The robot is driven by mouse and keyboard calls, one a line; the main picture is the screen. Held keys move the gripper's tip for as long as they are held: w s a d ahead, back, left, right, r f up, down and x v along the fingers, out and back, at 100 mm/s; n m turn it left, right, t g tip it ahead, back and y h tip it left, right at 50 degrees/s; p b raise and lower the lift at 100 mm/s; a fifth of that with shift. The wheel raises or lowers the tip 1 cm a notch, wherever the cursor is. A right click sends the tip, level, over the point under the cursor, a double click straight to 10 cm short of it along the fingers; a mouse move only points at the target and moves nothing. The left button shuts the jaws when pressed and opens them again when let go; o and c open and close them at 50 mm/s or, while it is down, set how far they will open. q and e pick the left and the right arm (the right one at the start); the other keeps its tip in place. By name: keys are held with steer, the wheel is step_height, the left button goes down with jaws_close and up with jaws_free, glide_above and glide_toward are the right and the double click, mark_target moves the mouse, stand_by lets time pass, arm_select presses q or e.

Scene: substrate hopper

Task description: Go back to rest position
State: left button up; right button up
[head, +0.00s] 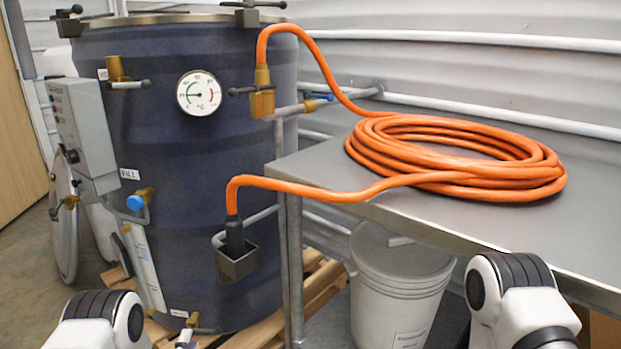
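Only the white and black links of my two arms show, at the bottom edge of the head view. My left arm is at the lower left, in front of the drum's base. My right arm is at the lower right, in front of the metal table's near edge. I make out no fingers of either gripper. Whether they hold anything is hidden. The orange hose (455,157) lies coiled on the table. Its upper end joins a brass valve on the drum. Its black nozzle end (235,237) sits in a dark holder (238,265) on the drum's front, apart from my arms.
A dark blue drum (200,160) with a round gauge (199,93) stands on a wooden pallet (322,283). A grey control box (82,130) is on its left side. The metal table (320,175) stands at right, with a white bucket (397,285) below. Floor shows at far left.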

arm_select(q)
steer(key=s+d+r+n+g+p, duration=0.4)
steer(key=s+r+n+g+p, duration=0.3)
steer(key=s+r+p, duration=0.8)
steer(key=s+f+n+g+p, duration=0.1)
steer(key=s+n+g, duration=0.4)
steer(key=s, duration=0.6)
steer(key=s+f+n+g+p, duration=0.1)
steer(key=s+n+g, duration=0.4)
steer(key=s, duration=0.6)
steer(key=shift+f+n+g+p, duration=0.3)
steer(key=shift+n+g+p, duration=0.1)
steer(key=shift+g+p, duration=0.5)
arm_select(e)
step_height(320, 180, up, 22)
steer(key=shift+r, duration=0.15)
arm_select(q)
steer(key=shift+d, duration=0.1)
